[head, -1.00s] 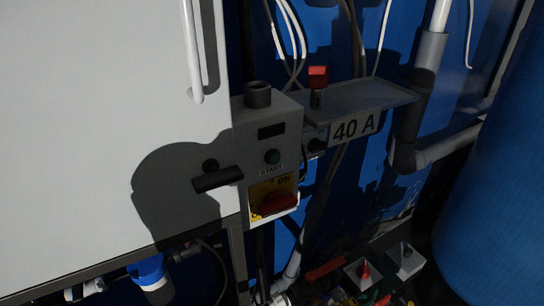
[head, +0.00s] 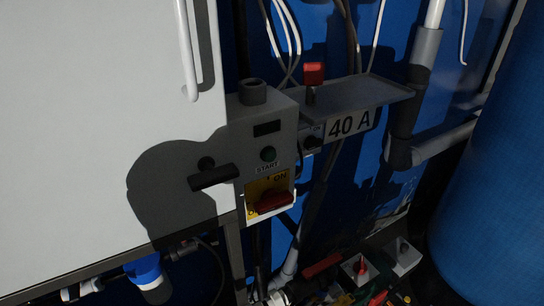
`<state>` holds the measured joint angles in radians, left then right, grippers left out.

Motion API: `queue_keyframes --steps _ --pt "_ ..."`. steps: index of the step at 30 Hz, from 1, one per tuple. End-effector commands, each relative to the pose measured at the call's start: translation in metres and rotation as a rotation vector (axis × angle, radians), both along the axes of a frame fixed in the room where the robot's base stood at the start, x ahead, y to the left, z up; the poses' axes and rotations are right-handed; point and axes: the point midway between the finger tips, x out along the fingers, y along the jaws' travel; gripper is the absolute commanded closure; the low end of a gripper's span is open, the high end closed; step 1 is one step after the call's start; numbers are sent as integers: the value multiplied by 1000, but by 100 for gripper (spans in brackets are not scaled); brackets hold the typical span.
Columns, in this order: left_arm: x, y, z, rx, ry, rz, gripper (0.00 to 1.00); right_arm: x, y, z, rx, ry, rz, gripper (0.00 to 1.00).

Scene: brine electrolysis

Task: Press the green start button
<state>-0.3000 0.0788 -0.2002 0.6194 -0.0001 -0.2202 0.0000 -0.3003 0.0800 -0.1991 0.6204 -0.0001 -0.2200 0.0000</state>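The green start button (head: 268,154) is a small round button on the front of the grey control box (head: 284,139), in the middle of the head view. A START label (head: 267,169) sits just below it. Under that is a yellow plate (head: 256,188) marked ON with a red rotary handle (head: 273,203). A dark display window (head: 267,128) is above the button. Nothing covers the button. Neither of my grippers shows in the view.
A white cabinet door (head: 90,110) with a dark handle (head: 213,177) fills the left. A grey shelf (head: 375,92) with a 40 A sign is right of the box. A blue tank (head: 490,190) stands far right. Pipes and boxes with red levers (head: 361,266) are below.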

Motion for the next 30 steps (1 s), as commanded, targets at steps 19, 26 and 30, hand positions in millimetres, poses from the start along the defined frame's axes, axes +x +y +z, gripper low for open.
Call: queue_keyframes --steps 19,26,30 --pt "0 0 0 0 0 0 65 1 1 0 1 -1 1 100" --pt "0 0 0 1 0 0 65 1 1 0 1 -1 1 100" --pt "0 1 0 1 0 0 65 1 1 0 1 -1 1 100"
